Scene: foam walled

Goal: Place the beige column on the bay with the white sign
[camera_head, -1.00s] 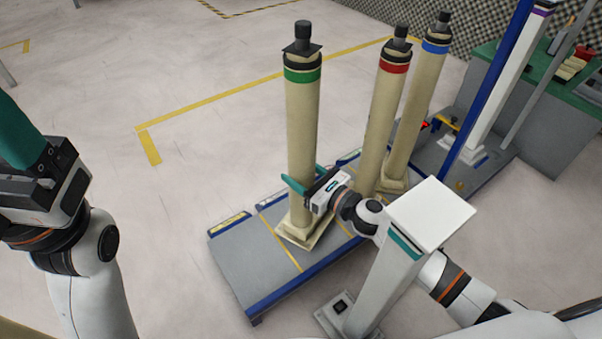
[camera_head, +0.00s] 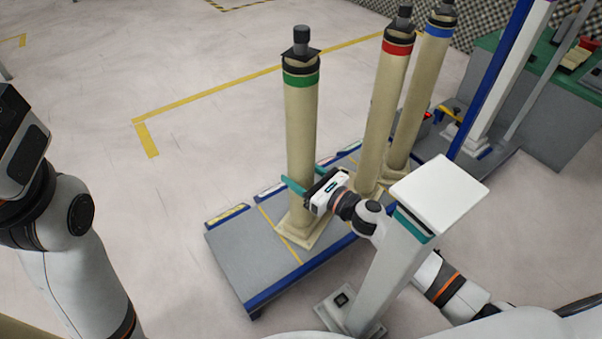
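A beige column with a green band (camera_head: 301,130) stands upright on its square base on the grey platform (camera_head: 240,265). My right gripper (camera_head: 306,176) is at its lower shaft, one teal finger in front and the other at the right and behind. The fingers look spread around it; contact is partly hidden. Two more beige columns, red-banded (camera_head: 381,120) and blue-banded (camera_head: 414,110), stand to the right. The platform's far edge carries a yellowish sign (camera_head: 227,215) and a paler sign (camera_head: 270,191), partly hidden. My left gripper is cut off at the left edge, its fingertips unseen.
A white column with a teal band (camera_head: 404,250) stands in front, close to my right arm. Another white column (camera_head: 500,80) and a blue post (camera_head: 488,85) stand at the right, near a green-topped bench (camera_head: 555,80). The floor at left is open, with yellow lines.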

